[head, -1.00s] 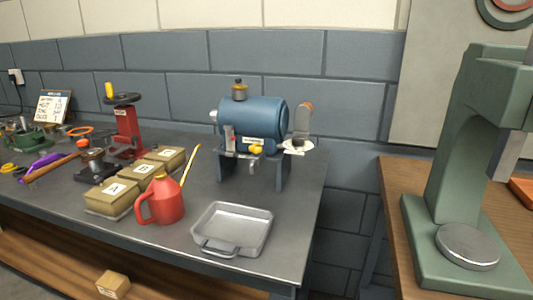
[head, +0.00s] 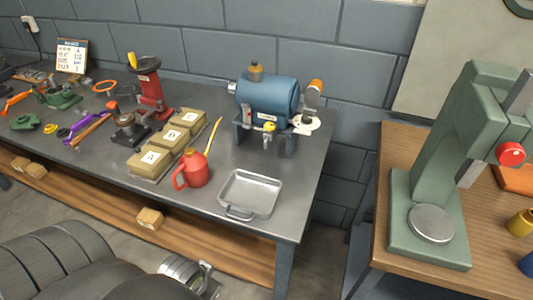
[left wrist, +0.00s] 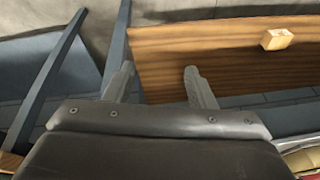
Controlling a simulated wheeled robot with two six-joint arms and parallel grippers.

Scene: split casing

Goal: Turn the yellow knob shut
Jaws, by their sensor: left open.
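The yellow knob (head: 270,127) is small and sits low on the front of a blue cylindrical casing (head: 268,98), which stands on a dark frame near the right end of the grey workbench (head: 215,225). In the left wrist view my left gripper (left wrist: 160,78) shows two fingers held apart with nothing between them. Its fingers point toward the bench's lower wooden shelf (left wrist: 220,50), far from the knob. In the head view a dark arm of mine shows at the lower left. My right gripper is not in view.
A metal tray (head: 250,194), a red oil can (head: 193,170) and lettered boxes (head: 168,142) stand in front of and left of the casing. A green press (head: 440,170) stands on a wooden table at right. A small wooden block (head: 150,218) lies on the lower shelf.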

